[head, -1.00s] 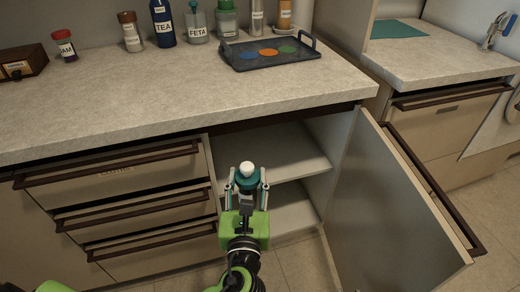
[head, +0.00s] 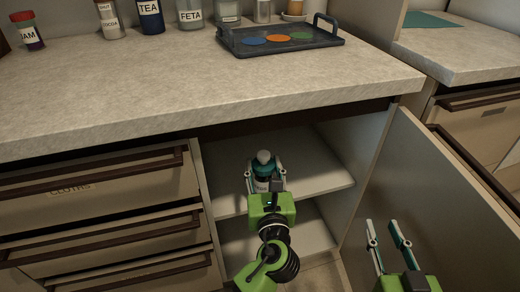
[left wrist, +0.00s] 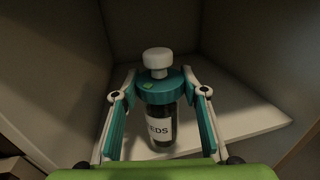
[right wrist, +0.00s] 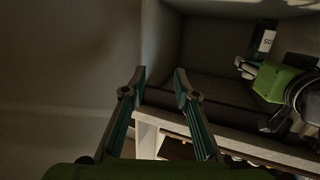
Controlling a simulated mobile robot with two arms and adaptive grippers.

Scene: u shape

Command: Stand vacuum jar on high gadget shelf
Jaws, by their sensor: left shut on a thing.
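The vacuum jar (head: 264,168) has a teal lid with a white pump knob. In the left wrist view the jar (left wrist: 160,125) is dark and upright, with a label partly reading "EDS". My left gripper (head: 265,178) is shut on it inside the open cabinet; the fingers lie on both sides of the jar. The jar is over the upper cabinet shelf (head: 315,178); I cannot tell whether its base touches the shelf. My right gripper (head: 388,235) is open and empty, in front of the open door. It also shows in the right wrist view (right wrist: 160,85).
The cabinet door (head: 425,190) stands open on the right. A lower shelf (head: 300,235) lies beneath. Drawers (head: 110,205) are on the left. On the counter (head: 200,90) are a tray (head: 280,42) and several labelled jars. The upper shelf looks otherwise clear.

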